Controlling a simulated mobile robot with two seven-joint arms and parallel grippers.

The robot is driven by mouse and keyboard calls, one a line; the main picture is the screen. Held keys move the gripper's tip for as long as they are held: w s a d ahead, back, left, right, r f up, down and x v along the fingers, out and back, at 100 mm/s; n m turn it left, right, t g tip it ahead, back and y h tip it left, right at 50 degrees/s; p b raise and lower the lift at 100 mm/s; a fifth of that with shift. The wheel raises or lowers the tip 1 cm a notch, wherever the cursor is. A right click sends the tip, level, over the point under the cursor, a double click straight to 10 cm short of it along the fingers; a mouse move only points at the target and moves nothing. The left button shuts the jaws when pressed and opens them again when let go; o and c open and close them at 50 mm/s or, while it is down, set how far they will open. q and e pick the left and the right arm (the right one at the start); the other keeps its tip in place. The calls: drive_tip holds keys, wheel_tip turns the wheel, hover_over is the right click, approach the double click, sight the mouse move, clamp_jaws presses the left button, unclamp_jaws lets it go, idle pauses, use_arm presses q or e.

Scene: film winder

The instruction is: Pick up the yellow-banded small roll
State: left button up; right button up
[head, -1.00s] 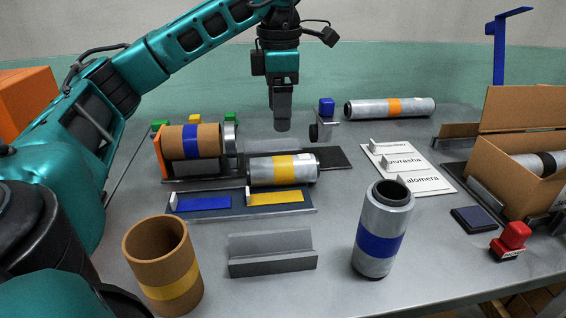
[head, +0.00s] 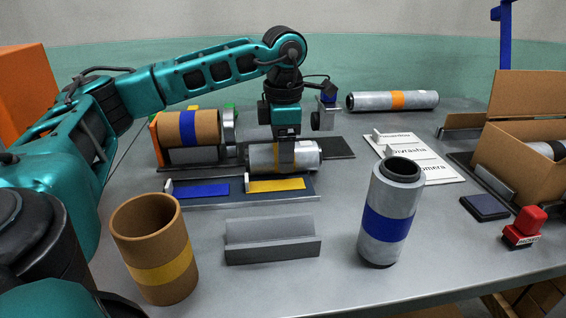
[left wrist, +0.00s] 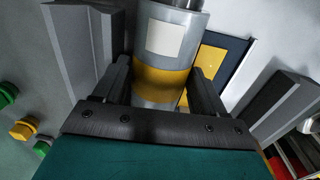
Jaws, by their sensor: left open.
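The yellow-banded small roll (head: 258,157), silver with a yellow band, lies on its side on the dark base behind the blue and yellow pads. In the left wrist view the roll (left wrist: 172,22) shows its yellow band and a white label. My left gripper (head: 285,160) points down over the roll's middle. In the left wrist view the fingers of my left gripper (left wrist: 161,88) stand one on each side of the yellow band, open. Part of the band is hidden behind the gripper in the head view. My right gripper is not in view.
A brown core with a yellow band (head: 156,235) and a blue-banded silver roll (head: 390,210) stand in front. A grey cradle (head: 272,247) lies between them. A blue-banded brown roll (head: 180,128) sits left of my gripper. A cardboard box (head: 510,165) is at right.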

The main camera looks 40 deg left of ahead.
use_arm(q)
drive_tip(key=shift+f, duration=0.1)
drive_tip(key=shift+c, duration=0.2)
drive_tip(key=c, duration=0.9)
wheel_tip(320, 180, up, 20)
drive_tip(key=p, duration=1)
drive_tip(key=w+a+f+p, duration=0.1)
drive_tip(key=a+f+p, duration=0.1)
drive_tip(key=p, duration=0.2)
drive_tip(key=w+a+f+p, duration=0.2)
drive_tip(key=p, duration=0.2)
drive_tip(key=w+a+f+p, duration=0.1)
drive_tip(key=a+f+p, duration=0.1)
drive_tip(key=p, duration=0.2)
drive_tip(key=shift+w+a+f+p, duration=0.15)
drive_tip(key=shift+a+f+p, duration=0.15)
drive_tip(key=shift+f, duration=0.1)
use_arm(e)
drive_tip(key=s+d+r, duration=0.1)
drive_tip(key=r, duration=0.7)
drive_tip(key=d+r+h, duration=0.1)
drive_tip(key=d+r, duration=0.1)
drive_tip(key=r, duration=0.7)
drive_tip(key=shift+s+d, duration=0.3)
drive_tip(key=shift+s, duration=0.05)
